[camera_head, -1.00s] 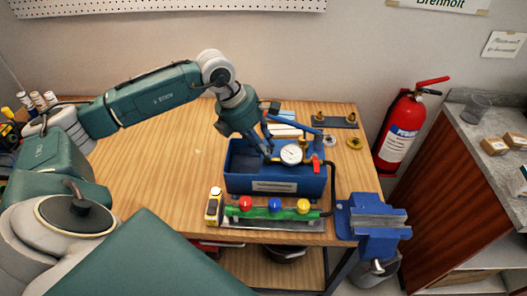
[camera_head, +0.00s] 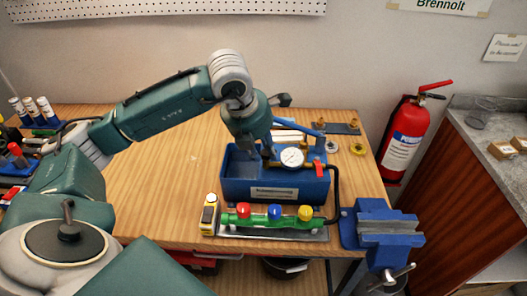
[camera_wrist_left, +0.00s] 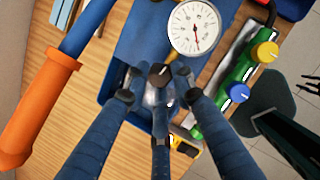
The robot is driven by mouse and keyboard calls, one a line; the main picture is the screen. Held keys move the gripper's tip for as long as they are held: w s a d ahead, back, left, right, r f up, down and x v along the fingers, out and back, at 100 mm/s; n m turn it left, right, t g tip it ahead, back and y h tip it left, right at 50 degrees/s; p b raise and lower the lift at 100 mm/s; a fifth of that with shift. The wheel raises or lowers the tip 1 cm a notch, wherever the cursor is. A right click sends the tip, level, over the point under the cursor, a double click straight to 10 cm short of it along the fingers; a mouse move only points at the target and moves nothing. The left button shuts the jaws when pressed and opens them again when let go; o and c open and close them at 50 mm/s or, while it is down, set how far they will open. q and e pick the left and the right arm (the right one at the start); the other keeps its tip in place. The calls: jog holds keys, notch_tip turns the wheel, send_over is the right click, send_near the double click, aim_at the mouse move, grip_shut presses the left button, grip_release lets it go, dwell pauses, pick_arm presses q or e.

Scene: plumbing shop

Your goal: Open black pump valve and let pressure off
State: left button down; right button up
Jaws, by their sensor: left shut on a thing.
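The blue test pump (camera_head: 233,187) stands on the wooden bench, with a round white pressure gauge (camera_head: 292,158) and a red lever (camera_head: 319,168) on its top. In the left wrist view, the gauge (camera_wrist_left: 195,28) stands just beyond the fingers. The black pump valve (camera_wrist_left: 160,74) is a small dark knob between the fingertips of my left gripper (camera_wrist_left: 156,84). The left gripper, also in the head view (camera_head: 268,156), is shut on this knob, left of the gauge. The fingers hide part of the knob, and its turn position is unclear.
A green manifold (camera_head: 262,219) with red, blue and yellow knobs lies in front of the pump, beside a yellow level (camera_head: 209,214). A blue vise (camera_head: 380,226) is at the bench's right corner. The pump's orange-gripped handle (camera_wrist_left: 38,110) passes near the left fingers.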

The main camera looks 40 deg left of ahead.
pick_arm(q)
jog(key=shift+w+r, duration=0.1)
jog(key=shift+r, duration=0.1)
jog(key=c, duration=1.8)
grip_release()
jog(key=shift+o, duration=0.3)
jog(key=v, duration=1.2)
pick_arm(e)
jog(key=shift+d, duration=0.1)
pick_arm(q)
jog(key=shift+d+f, duration=0.1)
